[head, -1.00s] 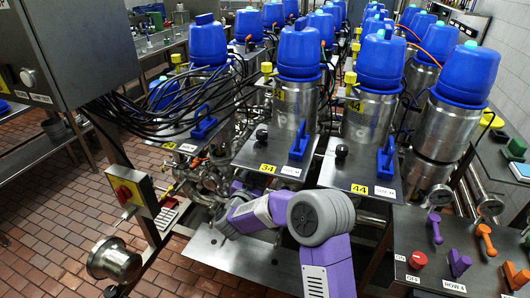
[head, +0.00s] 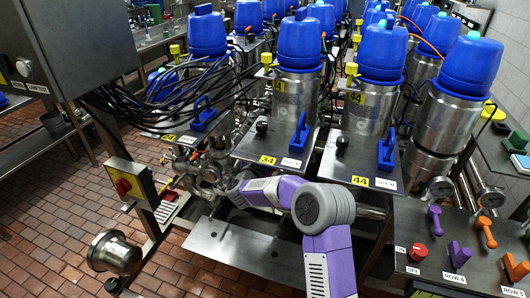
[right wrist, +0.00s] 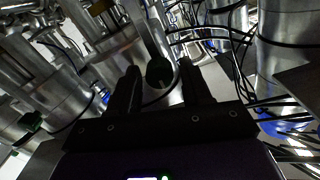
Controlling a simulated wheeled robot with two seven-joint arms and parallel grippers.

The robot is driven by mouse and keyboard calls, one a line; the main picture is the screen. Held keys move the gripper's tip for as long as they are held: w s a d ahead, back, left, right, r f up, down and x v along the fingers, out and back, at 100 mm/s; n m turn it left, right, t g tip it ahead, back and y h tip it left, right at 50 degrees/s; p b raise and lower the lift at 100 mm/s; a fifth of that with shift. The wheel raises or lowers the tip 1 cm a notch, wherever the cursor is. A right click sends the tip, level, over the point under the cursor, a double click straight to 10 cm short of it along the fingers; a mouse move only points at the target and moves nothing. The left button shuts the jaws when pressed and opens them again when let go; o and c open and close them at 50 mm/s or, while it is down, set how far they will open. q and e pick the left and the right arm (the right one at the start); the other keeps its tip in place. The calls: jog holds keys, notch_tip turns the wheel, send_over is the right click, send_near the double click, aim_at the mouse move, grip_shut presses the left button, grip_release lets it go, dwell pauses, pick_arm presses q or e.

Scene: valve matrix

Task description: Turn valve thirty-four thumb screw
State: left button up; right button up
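Valve 34 is a steel cylinder with a blue cap (head: 299,45) behind a steel plate (head: 275,143) with a yellow 34 label (head: 267,160). My purple and grey right arm (head: 325,210) reaches in below this plate; its gripper is hidden among the pipes in the head view. In the right wrist view, my right gripper (right wrist: 160,85) has two dark fingers spread apart. A dark round knob, seemingly the thumb screw (right wrist: 159,72), shows between the fingertips, with a visible gap on each side. I cannot tell its depth relative to the tips. My left gripper is not in view.
Valve 44's plate (head: 360,160) is to the right. A control panel (head: 460,245) with coloured levers stands at the front right. Pipes and cables crowd the left. A grey box (head: 75,50) hangs at upper left. The steel tray (head: 240,250) below the arm is bare.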

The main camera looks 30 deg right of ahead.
jog(key=c, duration=0.8)
jog(key=shift+w+a+n+p, duration=0.1)
jog(key=shift+n+p, duration=7.35)
jog(key=shift+n, duration=0.95)
jog(key=o, duration=1.1)
jog(key=shift+c, duration=0.2)
